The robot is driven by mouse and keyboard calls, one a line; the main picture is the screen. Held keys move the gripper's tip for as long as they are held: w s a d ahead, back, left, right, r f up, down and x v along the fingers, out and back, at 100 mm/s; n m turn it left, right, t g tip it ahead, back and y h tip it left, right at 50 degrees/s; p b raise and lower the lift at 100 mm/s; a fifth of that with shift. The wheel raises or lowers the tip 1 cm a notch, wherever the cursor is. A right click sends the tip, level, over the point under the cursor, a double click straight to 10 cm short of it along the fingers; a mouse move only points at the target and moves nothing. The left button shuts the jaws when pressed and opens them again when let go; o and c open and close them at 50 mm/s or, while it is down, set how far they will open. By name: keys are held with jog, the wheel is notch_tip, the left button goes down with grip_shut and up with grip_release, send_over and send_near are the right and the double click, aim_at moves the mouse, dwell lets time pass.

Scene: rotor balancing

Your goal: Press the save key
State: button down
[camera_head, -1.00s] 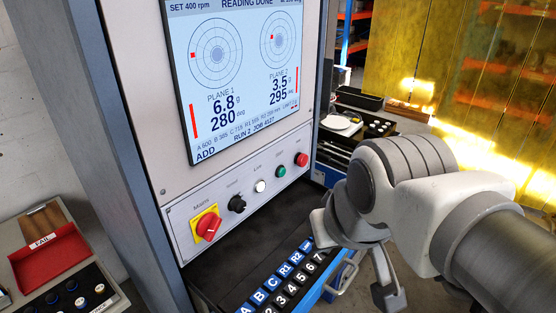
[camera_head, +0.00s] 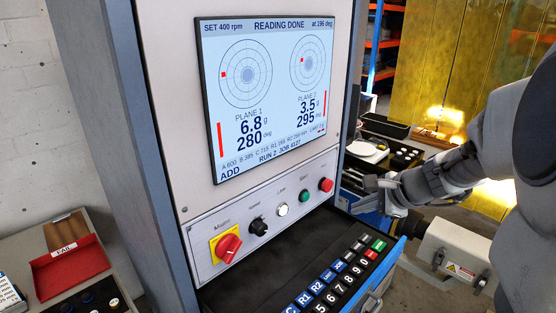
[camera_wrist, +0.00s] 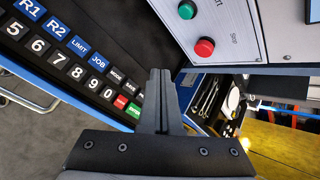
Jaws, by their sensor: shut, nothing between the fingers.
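The save key (camera_wrist: 130,86) is a small dark key near the end of the keypad's upper row, beside the mode key (camera_wrist: 116,75), in the wrist view. In the head view the save key (camera_head: 357,246) is small, with its lettering hard to read. My gripper (camera_wrist: 159,72) is shut and empty, its fingertips past the keypad's end in the wrist picture. In the head view my gripper (camera_head: 372,184) is beyond the keypad's far end, apart from the keys. Its height above the keypad is hard to judge.
Green (camera_wrist: 134,110) and red (camera_wrist: 121,102) keys lie close to the save key. The panel above has a red stop button (camera_head: 326,185) and a green button (camera_head: 305,194). The screen (camera_head: 268,95) reads READING DONE. A red tray (camera_head: 70,265) is at left.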

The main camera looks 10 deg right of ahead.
aim_at(361, 249)
jog(key=w+d+f+m, duration=0.2)
jog(key=d+m, duration=0.1)
jog(key=shift+d+f+t, duration=0.25)
jog(key=shift+f+t, duration=0.1)
jog(key=shift+t, duration=0.05)
jog(key=shift+f, duration=0.1)
notch_tip(361, 249, down, 9)
jog(key=b, duration=0.7)
jog(key=shift+r+b, duration=0.2)
jog(key=shift+b, duration=0.2)
dwell(1.4)
jog(key=shift+f+b, duration=0.4)
jog(key=shift+b, duration=0.15)
jog(key=shift+f+b, duration=0.5)
dwell(0.4)
dwell(0.3)
jog(key=shift+r+p, duration=0.7)
jog(key=shift+r, duration=0.2)
